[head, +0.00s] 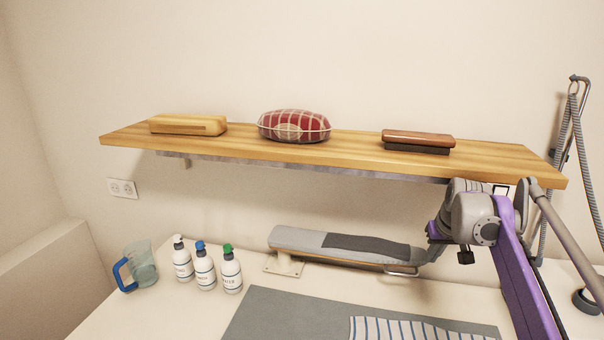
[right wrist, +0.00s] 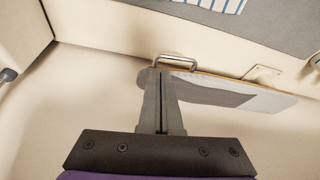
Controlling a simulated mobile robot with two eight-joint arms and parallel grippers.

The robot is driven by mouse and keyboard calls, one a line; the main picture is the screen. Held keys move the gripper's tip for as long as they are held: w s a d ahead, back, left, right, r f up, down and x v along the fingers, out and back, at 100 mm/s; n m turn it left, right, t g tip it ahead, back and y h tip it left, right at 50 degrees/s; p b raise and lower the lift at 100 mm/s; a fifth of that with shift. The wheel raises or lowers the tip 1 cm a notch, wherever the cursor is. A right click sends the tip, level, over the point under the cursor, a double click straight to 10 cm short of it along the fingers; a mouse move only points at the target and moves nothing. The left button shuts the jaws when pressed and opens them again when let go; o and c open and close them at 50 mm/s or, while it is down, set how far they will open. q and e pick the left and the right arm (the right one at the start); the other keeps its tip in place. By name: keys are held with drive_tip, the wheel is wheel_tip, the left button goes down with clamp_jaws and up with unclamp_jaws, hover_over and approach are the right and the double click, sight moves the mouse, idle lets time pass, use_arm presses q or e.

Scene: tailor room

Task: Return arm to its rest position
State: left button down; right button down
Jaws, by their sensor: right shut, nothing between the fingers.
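My right gripper (head: 432,252) comes in on the purple arm from the lower right in the head view. Its dark grey fingers are together and empty, as the right wrist view (right wrist: 158,76) also shows. The fingertips are beside the right end of the small grey sleeve board (head: 300,241), near its metal loop (head: 402,271). The loop also shows in the right wrist view (right wrist: 176,58); I cannot tell whether the fingers touch it. My left gripper is not in view.
A wooden shelf (head: 345,148) above holds a wooden block (head: 188,125), a red plaid cushion (head: 294,126) and a brush (head: 418,141). Several bottles and a jug (head: 142,266) stand left on the table. A hose (head: 588,170) hangs at the right.

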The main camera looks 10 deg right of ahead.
drive_tip(key=s+a+f+n+t, duration=0.1)
drive_tip(key=s+a+f, duration=0.4)
drive_tip(key=s+a, duration=0.5)
drive_tip(key=s+a+f+n, duration=0.1)
drive_tip(key=s+a+f, duration=0.4)
drive_tip(key=s+a, duration=0.5)
drive_tip(key=shift+n+y, duration=0.3)
drive_tip(key=shift+y, duration=0.2)
drive_tip(key=s+a+f, duration=0.1)
drive_tip(key=s+f, duration=0.2)
drive_tip(key=s+a+f, duration=0.1)
drive_tip(key=s+f, duration=0.1)
drive_tip(key=s, duration=0.1)
drive_tip(key=s+a+f, duration=0.1)
drive_tip(key=s+f, duration=0.2)
drive_tip(key=shift+s+a+f, duration=0.1)
drive_tip(key=shift+a+f, duration=0.15)
drive_tip(key=shift+f, duration=0.05)
